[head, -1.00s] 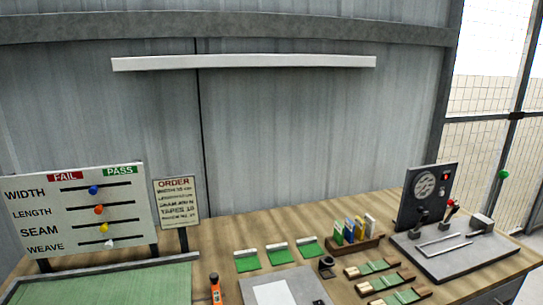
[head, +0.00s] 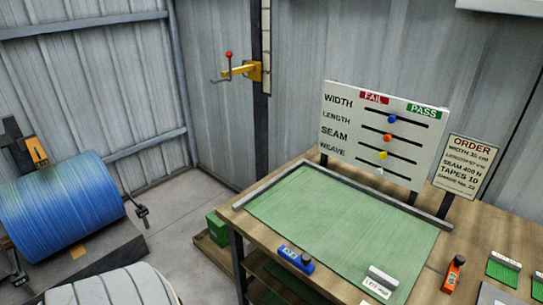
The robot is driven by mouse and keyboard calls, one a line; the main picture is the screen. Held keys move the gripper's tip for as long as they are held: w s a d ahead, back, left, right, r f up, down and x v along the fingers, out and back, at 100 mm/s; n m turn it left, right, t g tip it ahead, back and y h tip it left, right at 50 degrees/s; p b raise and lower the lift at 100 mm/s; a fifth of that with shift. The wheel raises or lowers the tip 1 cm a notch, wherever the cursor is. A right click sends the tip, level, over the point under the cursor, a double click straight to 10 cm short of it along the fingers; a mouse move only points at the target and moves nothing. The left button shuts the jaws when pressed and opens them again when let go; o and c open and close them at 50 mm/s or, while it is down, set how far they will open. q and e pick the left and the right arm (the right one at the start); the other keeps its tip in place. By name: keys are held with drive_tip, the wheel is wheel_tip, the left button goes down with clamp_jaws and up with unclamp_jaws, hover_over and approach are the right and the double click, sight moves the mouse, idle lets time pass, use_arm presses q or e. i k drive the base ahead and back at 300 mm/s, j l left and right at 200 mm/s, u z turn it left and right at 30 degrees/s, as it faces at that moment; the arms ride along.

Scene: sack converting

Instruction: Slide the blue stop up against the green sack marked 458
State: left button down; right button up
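A small blue block-like object (head: 296,260) with a white label and a dark end lies at the front edge of the table, beside the green mat; it may be the blue stop, and its label is too small to read. I cannot read 458 on any green thing. Neither of my grippers is in view.
A grey block (head: 382,277) with a white label stands at the mat's front right. An orange tool (head: 454,273) and green samples (head: 503,268) lie right. A test board (head: 384,135) and order sign (head: 466,165) stand behind.

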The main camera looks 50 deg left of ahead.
sight(303, 263)
drive_tip(key=u, duration=1.25)
drive_tip(key=j, duration=0.1)
